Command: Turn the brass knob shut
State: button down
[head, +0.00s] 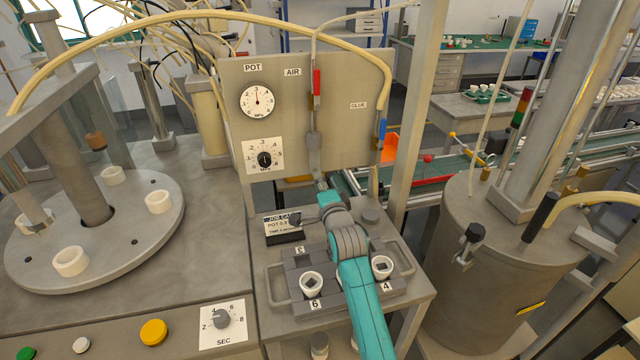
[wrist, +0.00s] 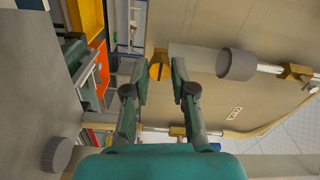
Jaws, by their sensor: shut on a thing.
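The brass knob (wrist: 156,71) shows in the wrist view between my two fingertips, in front of a tan panel. My gripper (wrist: 160,84) is shut on it, with one finger on each side. In the head view my teal arm reaches over the grey block of cups, and my gripper (head: 321,184) is small near the foot of the upright panel (head: 340,100). The knob cannot be made out there. How far it is turned is not clear.
The panel carries a pressure gauge (head: 257,101), a dial (head: 265,158) and hoses. White cups (head: 311,283) stand in the block below my arm. A job card (head: 281,225) stands to the left. A large metal pot (head: 510,250) is at the right. The wrist view shows a grey cylinder (wrist: 237,64) beside the knob.

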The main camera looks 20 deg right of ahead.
jog(key=c, duration=1)
grip_release()
jog(key=shift+o, duration=0.2)
jog(key=shift+s, duration=0.15)
jog(key=s, duration=1.1)
jog(key=shift+s, duration=0.4)
